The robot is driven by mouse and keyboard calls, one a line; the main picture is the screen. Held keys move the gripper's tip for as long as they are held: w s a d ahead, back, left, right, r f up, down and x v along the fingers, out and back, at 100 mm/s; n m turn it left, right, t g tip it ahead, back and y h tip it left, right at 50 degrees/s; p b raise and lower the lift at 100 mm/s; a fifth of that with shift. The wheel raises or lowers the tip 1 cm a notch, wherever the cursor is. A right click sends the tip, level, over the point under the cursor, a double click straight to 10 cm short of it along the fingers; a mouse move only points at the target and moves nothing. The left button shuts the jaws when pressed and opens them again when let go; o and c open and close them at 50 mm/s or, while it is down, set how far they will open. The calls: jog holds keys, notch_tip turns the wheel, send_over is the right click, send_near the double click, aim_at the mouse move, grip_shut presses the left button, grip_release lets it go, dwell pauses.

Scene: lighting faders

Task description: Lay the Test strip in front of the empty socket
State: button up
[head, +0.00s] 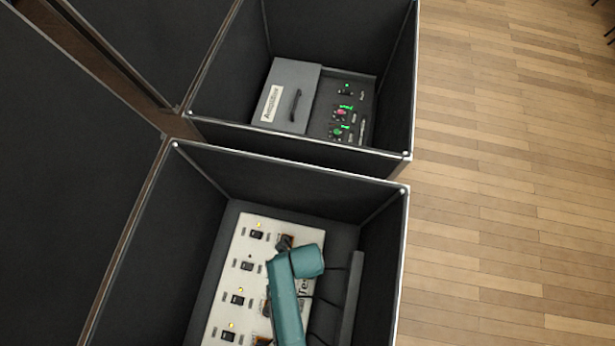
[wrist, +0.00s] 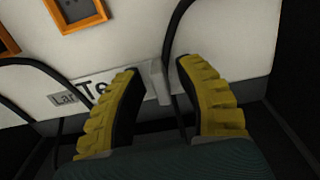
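The Test strip (wrist: 92,86) is a white strip with black letters; only "Te" reads, and my left finger covers the rest. A pale upright tab (wrist: 160,84) stands at its right end, between my fingertips. In the head view a piece of the lettered strip (head: 305,286) shows beside my teal arm. My gripper (wrist: 158,70) has yellow ribbed fingers, spread apart, with a gap on each side of the tab. An orange-framed socket (wrist: 76,13) with a dark inside lies at upper left in the wrist view; I cannot tell for sure whether it is empty.
The white panel (head: 222,310) carries several switches with yellow lights. Dark cables (wrist: 172,40) run over it near my fingers. High dark walls (head: 290,180) enclose the near case. A second case behind holds an Amplifier-type box (head: 292,90) and green-lit knobs.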

notch_tip(320, 180, up, 12)
jog(key=p, duration=0.6)
jog(key=shift+w+f, duration=0.1)
